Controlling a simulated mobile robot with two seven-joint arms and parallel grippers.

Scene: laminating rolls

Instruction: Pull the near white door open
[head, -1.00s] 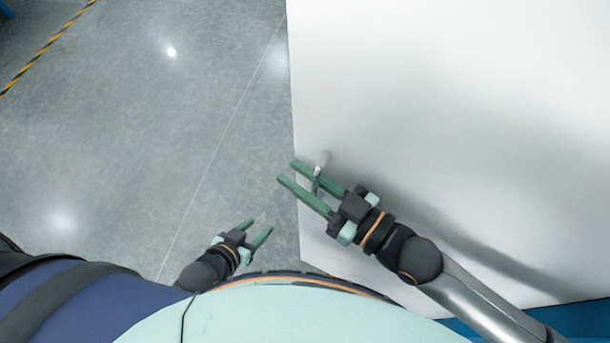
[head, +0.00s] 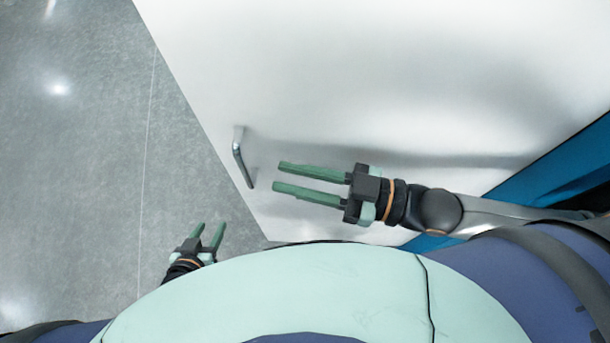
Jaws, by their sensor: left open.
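The white door (head: 400,80) is a broad pale panel filling the upper right of the head view. Its grey bar handle (head: 238,154) stands near the panel's left edge. My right gripper (head: 277,178) is in front of the panel, to the right of the handle. Its two green fingers are apart, point left toward the handle, and have nothing between them. A gap shows between the fingertips and the handle. My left gripper (head: 209,227) is low over the floor, left of the door's edge, open and empty.
Grey floor (head: 80,160) with a thin pale line lies clear to the left. A blue frame (head: 535,185) runs along the door's lower right side, with a dark area at the far right edge. My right arm reaches across in front of this side.

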